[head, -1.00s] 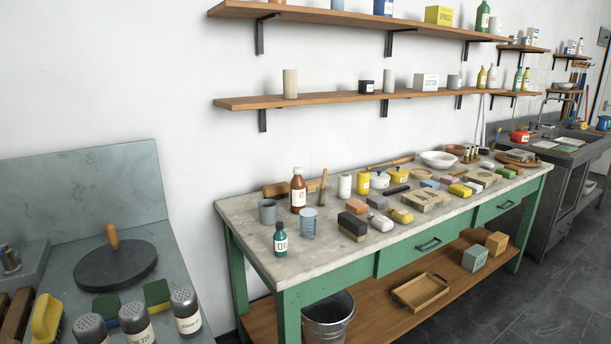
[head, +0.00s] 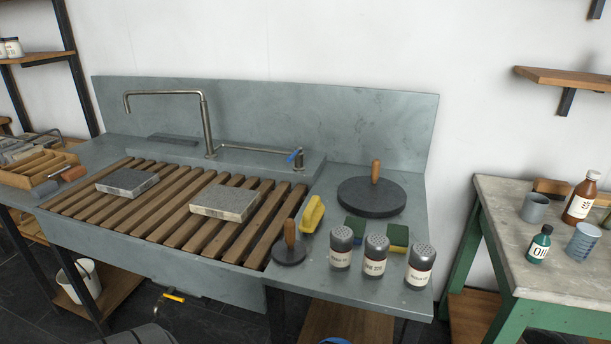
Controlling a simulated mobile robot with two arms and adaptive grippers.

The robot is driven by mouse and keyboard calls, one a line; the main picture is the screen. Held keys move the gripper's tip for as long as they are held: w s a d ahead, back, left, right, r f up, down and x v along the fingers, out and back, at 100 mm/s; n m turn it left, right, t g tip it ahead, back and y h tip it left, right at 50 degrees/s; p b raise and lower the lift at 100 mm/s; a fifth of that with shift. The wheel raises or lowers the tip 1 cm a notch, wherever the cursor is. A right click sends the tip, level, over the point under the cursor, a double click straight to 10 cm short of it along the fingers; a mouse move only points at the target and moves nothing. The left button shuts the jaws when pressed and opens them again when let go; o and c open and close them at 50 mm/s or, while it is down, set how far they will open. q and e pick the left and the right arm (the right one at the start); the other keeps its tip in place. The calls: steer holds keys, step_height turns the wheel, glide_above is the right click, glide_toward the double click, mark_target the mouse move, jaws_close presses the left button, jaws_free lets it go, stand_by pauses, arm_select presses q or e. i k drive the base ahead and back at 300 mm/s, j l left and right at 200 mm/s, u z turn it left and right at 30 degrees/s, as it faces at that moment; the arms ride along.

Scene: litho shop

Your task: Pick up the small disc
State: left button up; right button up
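The small disc (head: 289,254) is dark and round with an upright wooden handle. It sits near the front edge of the grey sink counter, just right of the wooden slats. A larger dark disc (head: 371,198) with a similar wooden handle lies farther back to the right. Neither of my grippers is in view.
Several shakers (head: 375,256) stand right of the small disc. A yellow brush (head: 313,214) and green-yellow sponges (head: 397,237) are behind. Two stone slabs (head: 226,202) lie on the slatted rack (head: 165,222). A green workbench (head: 515,225) stands at right, past a gap.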

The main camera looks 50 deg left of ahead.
mark_target(288, 251)
steer(key=u, duration=1.6)
